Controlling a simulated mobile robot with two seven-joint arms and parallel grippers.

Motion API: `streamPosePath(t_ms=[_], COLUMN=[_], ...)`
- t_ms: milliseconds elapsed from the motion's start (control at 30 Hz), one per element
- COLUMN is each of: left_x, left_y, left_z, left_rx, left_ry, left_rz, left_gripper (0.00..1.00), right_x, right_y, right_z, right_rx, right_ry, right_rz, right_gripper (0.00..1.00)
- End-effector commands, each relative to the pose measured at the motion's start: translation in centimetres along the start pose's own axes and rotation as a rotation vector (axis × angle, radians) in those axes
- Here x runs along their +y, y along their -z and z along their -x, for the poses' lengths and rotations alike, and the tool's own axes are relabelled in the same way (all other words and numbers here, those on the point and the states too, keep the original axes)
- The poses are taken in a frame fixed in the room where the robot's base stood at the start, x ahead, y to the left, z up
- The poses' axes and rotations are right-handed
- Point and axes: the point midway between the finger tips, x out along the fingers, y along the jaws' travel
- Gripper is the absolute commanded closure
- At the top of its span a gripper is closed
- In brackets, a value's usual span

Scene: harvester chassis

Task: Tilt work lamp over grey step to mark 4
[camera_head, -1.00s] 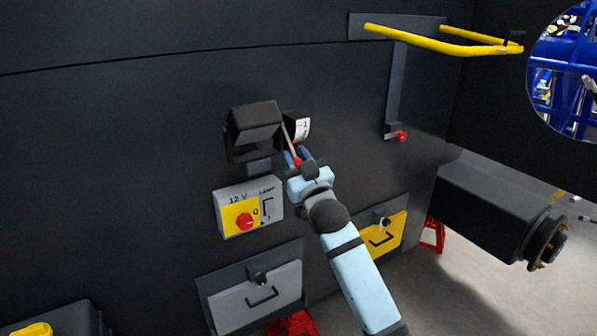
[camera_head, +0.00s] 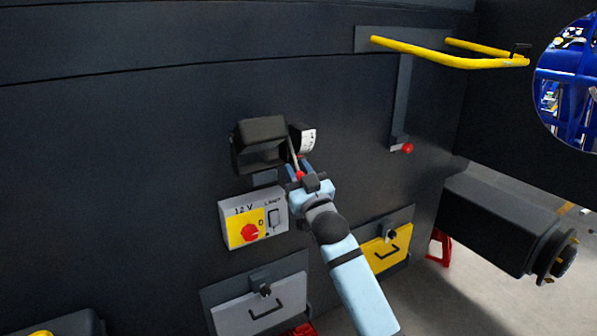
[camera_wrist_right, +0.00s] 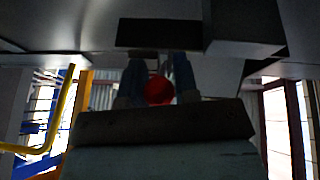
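The work lamp (camera_head: 260,142) is a black box in a bracket on the dark wall, above the grey step (camera_head: 272,306) and the 12 V panel. A thin lever with a red knob (camera_head: 300,176) hangs at its right side. The knob also shows in the wrist view (camera_wrist_right: 159,90). A white mark plate (camera_head: 307,141) sits right of the lamp; its marks are too small to read surely. My right gripper (camera_head: 302,170) has its fingers on both sides of the red knob and appears shut on it. My left gripper is not in view.
A 12 V panel (camera_head: 238,212) with a red switch is below the lamp. A yellow step (camera_head: 372,258) is lower right. A yellow rail (camera_head: 420,50) and a red-knobbed lever (camera_head: 400,148) are at upper right. A dark axle (camera_head: 490,220) juts out at right.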

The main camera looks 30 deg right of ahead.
Motion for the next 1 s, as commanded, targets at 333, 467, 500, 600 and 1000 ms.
streamPosePath(t_ms=[333, 467, 500, 600, 1000], left_x=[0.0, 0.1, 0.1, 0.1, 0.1], left_y=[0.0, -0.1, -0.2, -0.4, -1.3], left_z=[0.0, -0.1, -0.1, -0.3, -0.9], left_rx=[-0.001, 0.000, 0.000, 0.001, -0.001], left_ry=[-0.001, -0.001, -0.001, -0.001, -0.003], left_rz=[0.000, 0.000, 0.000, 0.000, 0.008], left_gripper=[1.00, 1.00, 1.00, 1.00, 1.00], right_x=[0.0, 0.0, -0.1, -0.1, -0.1], right_y=[-0.1, -0.1, -0.1, -0.3, -0.3], right_z=[0.0, 0.6, 1.1, 2.8, 11.4], right_rx=[-0.002, -0.001, -0.001, -0.003, -0.004], right_ry=[0.000, 0.000, 0.000, 0.001, 0.002], right_rz=[0.000, 0.000, 0.000, 0.000, -0.001], right_gripper=[0.49, 0.49, 0.49, 0.49, 0.49])
